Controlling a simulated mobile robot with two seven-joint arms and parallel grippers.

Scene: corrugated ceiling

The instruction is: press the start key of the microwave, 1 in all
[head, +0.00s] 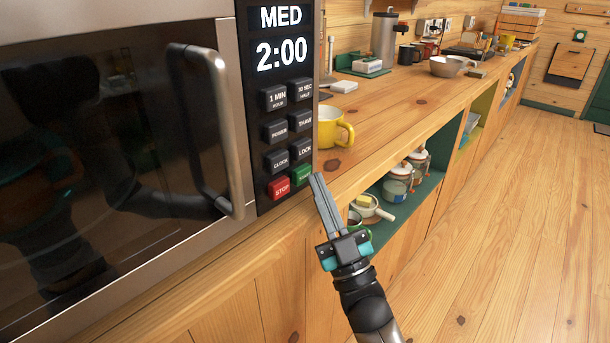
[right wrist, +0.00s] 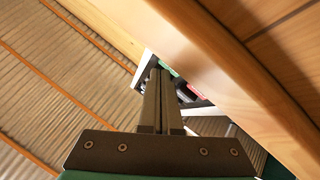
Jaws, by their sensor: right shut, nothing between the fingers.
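The microwave (head: 120,130) fills the left of the head view, its dark door shut. Its display (head: 281,37) reads MED and 2:00. The green start key (head: 302,174) is at the bottom right of the keypad, beside the red stop key (head: 279,188). My right gripper (head: 316,178) is shut and empty, its fingertips just right of the green key; I cannot tell whether they touch the panel. In the right wrist view the shut fingers (right wrist: 160,75) point at a small strip of the panel with green (right wrist: 168,69) and red (right wrist: 193,95) patches. My left gripper is not in view.
A yellow mug (head: 331,128) stands on the wooden counter (head: 400,100) right of the microwave. Open shelves below hold jars (head: 397,186) and a small pan (head: 372,212). A metal bowl (head: 449,66) is further back. The wooden floor (head: 500,220) at right is clear.

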